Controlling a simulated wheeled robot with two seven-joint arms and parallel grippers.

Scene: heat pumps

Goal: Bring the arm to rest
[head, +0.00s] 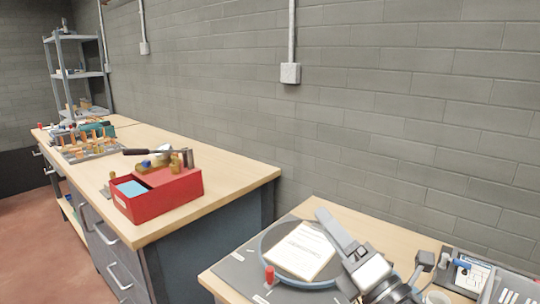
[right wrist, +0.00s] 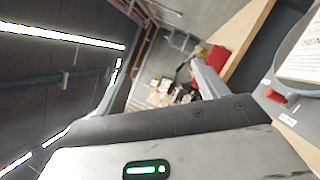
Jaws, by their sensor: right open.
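My right gripper (head: 370,250) is at the lower right of the head view, above the near workbench. Its jaws are apart with nothing between them. One grey finger reaches up and left, over the edge of a white printed card (head: 300,250). In the right wrist view a grey finger (right wrist: 207,78) shows beyond the dark gripper body, which has a green light. The card lies on a round grey-blue plate (head: 265,245) and is partly hidden by my arm. My left gripper is not in view.
A red-capped piece (head: 269,275) stands by the plate. A blue-handled item (head: 462,266) sits in a grey tray at the right. On the far bench (head: 235,172) are a red box (head: 150,205) with tools and a rack of fittings (head: 88,148). A brick wall stands behind.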

